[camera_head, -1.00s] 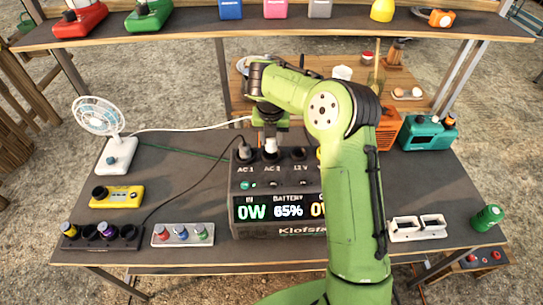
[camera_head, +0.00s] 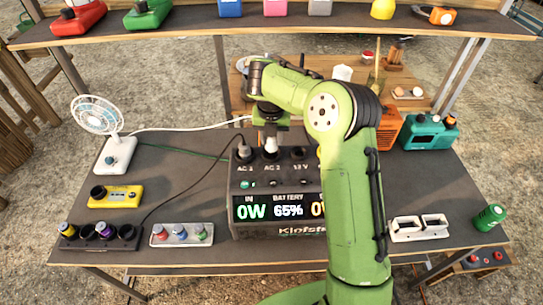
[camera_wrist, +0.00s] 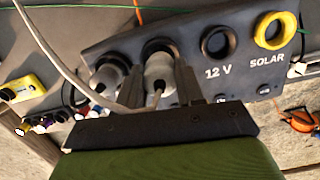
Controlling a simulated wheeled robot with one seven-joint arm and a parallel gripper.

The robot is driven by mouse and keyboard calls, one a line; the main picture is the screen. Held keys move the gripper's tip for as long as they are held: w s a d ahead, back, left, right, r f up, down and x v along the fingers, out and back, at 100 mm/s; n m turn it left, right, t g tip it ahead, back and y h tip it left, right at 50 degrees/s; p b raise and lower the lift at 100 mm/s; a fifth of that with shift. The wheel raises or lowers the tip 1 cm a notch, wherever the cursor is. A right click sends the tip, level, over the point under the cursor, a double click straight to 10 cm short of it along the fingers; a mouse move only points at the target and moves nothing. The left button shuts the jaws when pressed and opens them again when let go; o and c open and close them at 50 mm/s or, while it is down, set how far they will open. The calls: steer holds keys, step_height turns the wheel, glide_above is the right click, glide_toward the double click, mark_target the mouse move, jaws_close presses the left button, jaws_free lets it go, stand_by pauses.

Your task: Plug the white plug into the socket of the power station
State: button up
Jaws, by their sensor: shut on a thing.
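The power station (camera_head: 280,228) stands at the middle of the table, with AC 1, AC 2 and 12 V sockets on its sloped upper face. The white plug (camera_head: 270,147) is upright at the AC 2 socket. It also shows in the wrist view (camera_wrist: 159,72), with its front end at the socket's black ring (camera_wrist: 160,46); how deep it sits is hidden. My gripper (camera_wrist: 157,82) is shut on the plug, one dark finger on each side. In the head view my gripper (camera_head: 270,133) is partly hidden by the wrist above it.
A grey plug (camera_head: 244,152) sits in AC 1, close beside my gripper. The 12 V socket (camera_wrist: 218,42) and yellow-ringed solar socket (camera_wrist: 274,30) are empty. A white cable (camera_head: 190,127) runs towards the fan (camera_head: 117,153). A shelf (camera_head: 300,25) spans the back.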

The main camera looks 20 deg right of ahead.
steer(key=shift+f+b, duration=0.7)
steer(key=shift+b, duration=0.05)
steer(key=shift+f+b, duration=0.35)
steer(key=shift+b, duration=0.1)
steer(key=shift+f+b, duration=0.4)
steer(key=shift+b, duration=0.1)
steer(key=o, duration=1.1)
steer(key=shift+o, duration=0.2)
steer(key=shift+r, duration=0.1)
step_height(320, 180, up, 16)
steer(key=s+p, duration=0.2)
steer(key=p, duration=0.3)
steer(key=shift+s+a+f, duration=0.15)
steer(key=shift+a+f, duration=0.1)
steer(key=shift+a, duration=0.1)
